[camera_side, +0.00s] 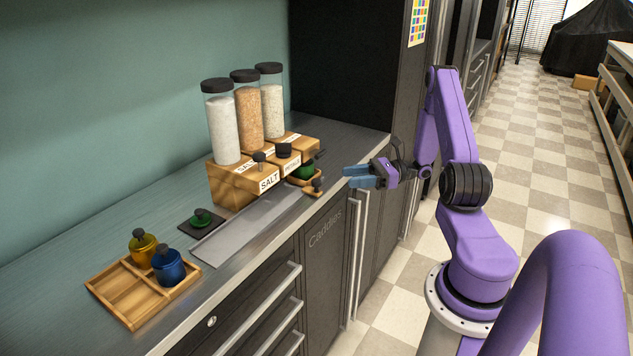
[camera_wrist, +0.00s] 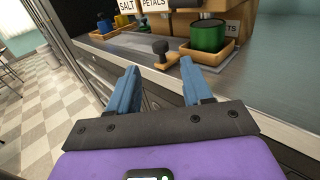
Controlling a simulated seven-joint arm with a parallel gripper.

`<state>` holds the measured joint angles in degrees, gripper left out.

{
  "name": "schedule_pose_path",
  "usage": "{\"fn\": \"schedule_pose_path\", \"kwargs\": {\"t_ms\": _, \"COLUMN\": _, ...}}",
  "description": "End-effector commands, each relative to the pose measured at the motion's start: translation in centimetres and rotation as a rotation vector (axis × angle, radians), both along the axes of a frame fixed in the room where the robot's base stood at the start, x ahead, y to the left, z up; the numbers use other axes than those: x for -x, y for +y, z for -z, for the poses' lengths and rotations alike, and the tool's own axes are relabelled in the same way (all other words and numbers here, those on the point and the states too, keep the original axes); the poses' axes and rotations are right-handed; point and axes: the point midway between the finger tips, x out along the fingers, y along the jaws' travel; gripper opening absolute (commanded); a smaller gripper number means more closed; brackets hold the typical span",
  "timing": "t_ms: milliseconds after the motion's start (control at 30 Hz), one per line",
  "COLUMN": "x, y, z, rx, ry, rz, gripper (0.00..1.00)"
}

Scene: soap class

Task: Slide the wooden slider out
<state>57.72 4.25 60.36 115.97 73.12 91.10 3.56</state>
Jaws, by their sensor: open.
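A wooden dispenser (camera_side: 232,184) with clear jars and labels stands on the counter. At its near right end, a small wooden slider piece with a dark knob (camera_side: 316,187) sticks out toward the counter's front edge; the wrist view shows it too (camera_wrist: 161,49). How far it reaches under the dispenser is unclear. Beside it, a green jar (camera_side: 305,170) sits in a small wooden tray, also clear in the wrist view (camera_wrist: 208,36). My gripper (camera_side: 346,177) is open and empty, in front of the counter edge. Its blue fingers (camera_wrist: 160,75) point toward the knob, apart from it.
A grey tray (camera_side: 240,226) lies along the counter front. A dark mat with a green lidded item (camera_side: 201,217) is left of it. A wooden divided tray (camera_side: 137,297) holds a yellow jar (camera_side: 142,246) and a blue jar (camera_side: 168,267). Cabinet handles project below the counter.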

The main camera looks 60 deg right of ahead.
Motion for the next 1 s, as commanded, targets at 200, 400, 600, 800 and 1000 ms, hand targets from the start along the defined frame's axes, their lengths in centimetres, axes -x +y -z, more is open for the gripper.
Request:
{"fn": "schedule_pose_path", "kwargs": {"t_ms": 200, "x": -3.0, "y": 3.1, "z": 0.0, "rx": -0.001, "ry": 0.001, "rz": -0.006, "gripper": 0.5}}
{"fn": "schedule_pose_path", "kwargs": {"t_ms": 400, "x": -5.4, "y": 5.6, "z": 0.0, "rx": 0.001, "ry": 0.0, "rz": -0.005, "gripper": 0.5}}
{"fn": "schedule_pose_path", "kwargs": {"t_ms": 600, "x": -7.1, "y": 7.2, "z": 0.0, "rx": 0.001, "ry": 0.001, "rz": -0.003, "gripper": 0.5}}
{"fn": "schedule_pose_path", "kwargs": {"t_ms": 800, "x": -7.7, "y": 7.7, "z": 0.0, "rx": 0.001, "ry": 0.001, "rz": -0.002, "gripper": 0.5}}
{"fn": "schedule_pose_path", "kwargs": {"t_ms": 1000, "x": -7.7, "y": 7.7, "z": 0.0, "rx": 0.001, "ry": 0.0, "rz": -0.001, "gripper": 0.5}}
